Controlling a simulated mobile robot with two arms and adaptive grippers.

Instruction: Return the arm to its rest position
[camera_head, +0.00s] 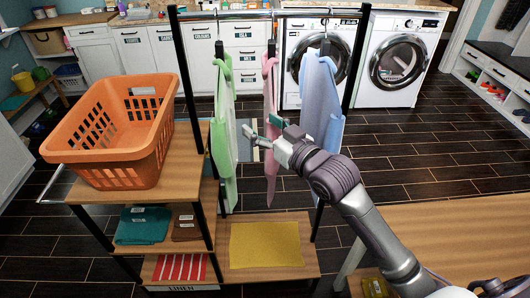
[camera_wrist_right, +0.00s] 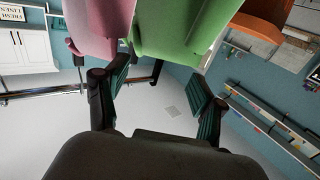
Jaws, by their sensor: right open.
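My right arm (camera_head: 365,215) reaches in from the lower right toward the clothes rack. Its gripper (camera_head: 262,127) is open, in front of the hanging clothes, and overlaps the pink garment in the head view. In the right wrist view the gripper (camera_wrist_right: 160,74) has its fingers apart with nothing held between them. A green garment (camera_head: 224,130) hangs left of it, a pink garment (camera_head: 270,85) behind it, and a blue garment (camera_head: 321,100) to its right. The pink (camera_wrist_right: 100,25) and green (camera_wrist_right: 175,30) garments lie just past the fingertips; I cannot tell whether they touch.
An orange basket (camera_head: 120,140) stands on the rack's upper left shelf. A yellow cloth (camera_head: 265,245) lies on the low shelf. A wooden table (camera_head: 440,230) is at the lower right. Two washing machines (camera_head: 398,60) stand behind. The dark floor at right is clear.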

